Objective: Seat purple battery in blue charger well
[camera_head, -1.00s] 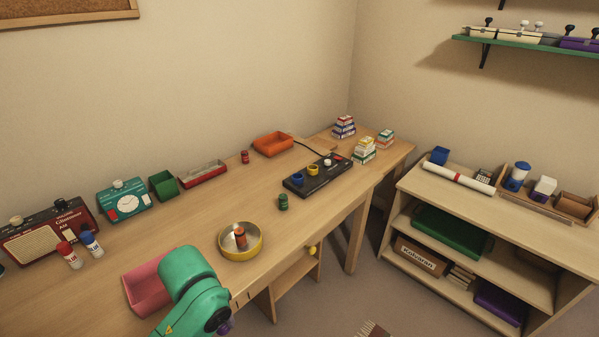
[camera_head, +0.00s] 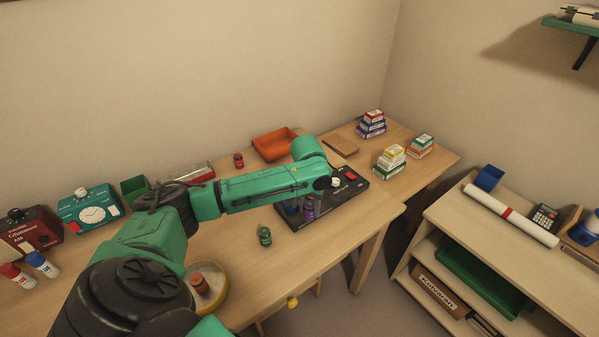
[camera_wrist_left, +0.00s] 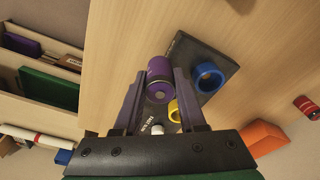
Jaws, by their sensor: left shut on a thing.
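My left gripper (camera_head: 304,208) is over the black charger (camera_head: 343,190), shut on the purple battery (camera_head: 310,211). In the left wrist view, the battery (camera_wrist_left: 159,74) sits between the fingers of the gripper (camera_wrist_left: 160,88). The ring of the blue well (camera_wrist_left: 208,77) is to the right of the battery and apart from it, and looks empty. The yellow well (camera_wrist_left: 175,111) is on the same charger (camera_wrist_left: 186,55), nearer the gripper's base. In the head view, my arm and gripper hide the wells. My right gripper is not in view.
A green battery (camera_head: 265,236) stands in front of the charger. A yellow bowl (camera_head: 222,297) holds a red-brown battery (camera_head: 200,284). An orange bin (camera_head: 274,144) and a red battery (camera_head: 238,160) are behind. Stacked boxes (camera_head: 389,160) stand to the right.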

